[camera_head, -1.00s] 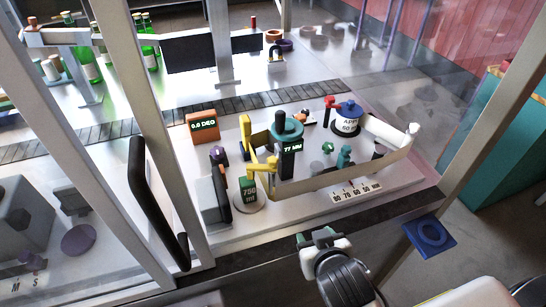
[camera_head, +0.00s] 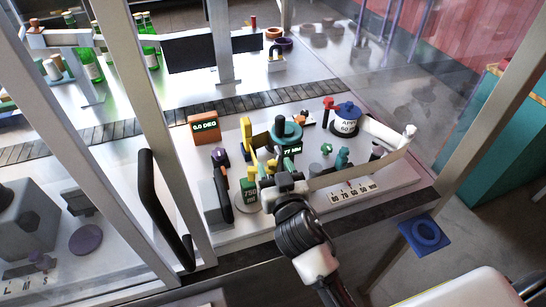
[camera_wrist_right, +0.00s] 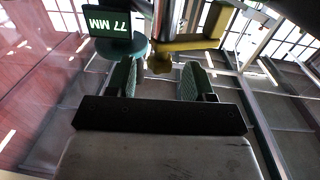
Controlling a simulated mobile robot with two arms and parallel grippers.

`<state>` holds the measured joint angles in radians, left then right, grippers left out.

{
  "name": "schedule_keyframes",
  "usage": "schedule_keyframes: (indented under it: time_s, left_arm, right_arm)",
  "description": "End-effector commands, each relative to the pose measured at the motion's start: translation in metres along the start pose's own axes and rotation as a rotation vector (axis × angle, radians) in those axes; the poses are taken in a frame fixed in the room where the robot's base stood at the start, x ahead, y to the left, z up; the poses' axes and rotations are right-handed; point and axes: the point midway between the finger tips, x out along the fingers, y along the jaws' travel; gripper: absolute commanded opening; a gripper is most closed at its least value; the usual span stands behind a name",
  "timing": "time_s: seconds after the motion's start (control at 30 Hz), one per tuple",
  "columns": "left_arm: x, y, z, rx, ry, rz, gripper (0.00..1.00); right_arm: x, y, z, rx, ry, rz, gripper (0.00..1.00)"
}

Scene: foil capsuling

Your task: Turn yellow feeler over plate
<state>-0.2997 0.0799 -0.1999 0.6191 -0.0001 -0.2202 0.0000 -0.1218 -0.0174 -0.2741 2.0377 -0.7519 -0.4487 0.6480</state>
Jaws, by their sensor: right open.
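The yellow feeler (camera_head: 253,164) stands at the middle of the white machine deck, partly hidden by my right gripper. In the right wrist view, its yellow arm (camera_wrist_right: 195,44) ends in a rounded knob. My right gripper (camera_head: 284,179) is open, beside the feeler on its near side. In the wrist view, the knob lies just beyond and between the open fingertips (camera_wrist_right: 158,80), and I cannot tell whether they touch it. A teal round part (camera_head: 287,133) with a "77 MM" display (camera_wrist_right: 108,20) is next to the feeler. I cannot tell which part is the plate. My left gripper is out of view.
An orange "DEG" display (camera_head: 204,127) stands behind left. A green "750" block (camera_head: 249,193) and a black lever (camera_head: 222,190) are left of my gripper. A numbered scale (camera_head: 354,192) and blue-topped pot (camera_head: 346,117) are right. Metal posts frame the opening.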

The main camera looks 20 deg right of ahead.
Motion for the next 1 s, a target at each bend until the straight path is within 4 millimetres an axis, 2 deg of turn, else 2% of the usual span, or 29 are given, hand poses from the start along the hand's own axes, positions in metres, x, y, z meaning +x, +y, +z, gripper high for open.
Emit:
schedule_keyframes:
  time_s: [0.1,0.2,0.5,0.83,1.0]
  left_arm:
    - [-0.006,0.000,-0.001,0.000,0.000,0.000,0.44]
    - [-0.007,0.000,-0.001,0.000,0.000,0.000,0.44]
    - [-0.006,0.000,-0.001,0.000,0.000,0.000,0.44]
    - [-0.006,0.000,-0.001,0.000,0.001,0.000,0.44]
    - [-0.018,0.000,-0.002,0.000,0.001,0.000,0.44]
  right_arm:
    - [0.014,0.000,-0.002,-0.001,0.000,0.000,0.52]
    - [0.019,0.000,0.000,-0.001,0.000,0.000,0.52]
    - [0.021,0.000,0.001,0.000,-0.001,0.000,0.52]
    - [0.021,0.000,0.001,0.000,-0.001,0.000,0.03]
    - [0.021,0.001,-0.003,-0.005,-0.003,-0.048,0.03]
